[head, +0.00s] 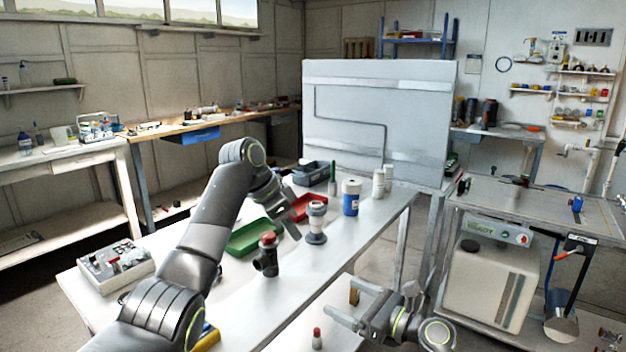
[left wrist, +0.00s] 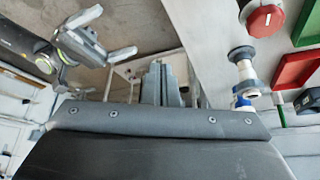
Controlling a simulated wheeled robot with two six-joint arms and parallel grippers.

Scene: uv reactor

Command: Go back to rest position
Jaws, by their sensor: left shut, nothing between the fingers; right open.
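My left arm reaches in from the left over the white table (head: 262,312). My left gripper (head: 292,222) is shut and empty, above the table by the green tray (head: 247,240) and red tray (head: 310,205). Its closed fingers (left wrist: 161,82) show in the left wrist view. My right gripper (head: 345,302) is open and empty at the table's right front edge, fingers pointing left. It also shows in the left wrist view (left wrist: 112,32).
A red-knobbed dark fitting (head: 267,258), a white-grey fitting (head: 316,224) and a blue-white container (head: 351,198) stand on the table near the left gripper. A control box (head: 115,268) is at the left end. A small red-capped vial (head: 317,340) stands at the front.

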